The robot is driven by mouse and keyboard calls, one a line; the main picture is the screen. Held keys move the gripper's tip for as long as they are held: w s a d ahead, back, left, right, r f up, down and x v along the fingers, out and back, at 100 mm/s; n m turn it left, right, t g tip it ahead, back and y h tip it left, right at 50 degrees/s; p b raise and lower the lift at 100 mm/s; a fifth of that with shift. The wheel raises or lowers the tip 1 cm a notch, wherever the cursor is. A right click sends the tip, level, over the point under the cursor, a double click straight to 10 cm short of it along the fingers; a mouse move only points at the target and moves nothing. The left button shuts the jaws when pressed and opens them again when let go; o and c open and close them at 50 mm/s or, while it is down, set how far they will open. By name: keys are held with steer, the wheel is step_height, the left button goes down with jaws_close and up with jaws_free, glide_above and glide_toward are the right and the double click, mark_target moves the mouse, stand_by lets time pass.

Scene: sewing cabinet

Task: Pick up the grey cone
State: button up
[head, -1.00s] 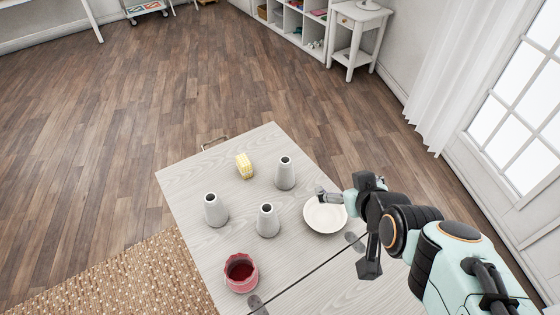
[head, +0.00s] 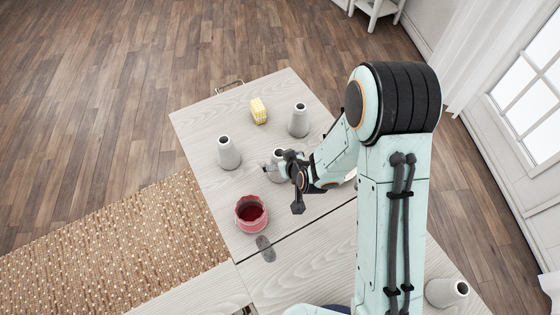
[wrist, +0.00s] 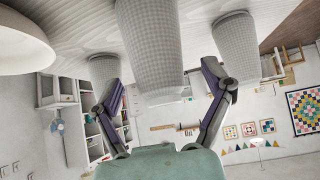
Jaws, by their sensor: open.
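Several grey cones with dark open tops stand upright on the table: one at left (head: 228,153), one at the back (head: 298,121), one in the middle (head: 278,155), partly hidden by my gripper, and one near the lower right (head: 447,292). My gripper (head: 272,171) is low at the middle cone. In the wrist view, which looks upside down, a cone (wrist: 150,45) stands between the spread fingers of my gripper (wrist: 164,78). Two more cones stand outside the fingers, at left (wrist: 103,73) and right (wrist: 237,45). I cannot tell whether a finger touches any cone.
A red fluted bowl (head: 251,214) stands at front left.

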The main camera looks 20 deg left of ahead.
steer(key=shift+w+a+f, duration=0.2)
steer(key=shift+w+f, duration=0.1)
steer(key=shift+f, duration=0.1)
steer(key=c, duration=1.3)
steer(key=shift+o, duration=0.2)
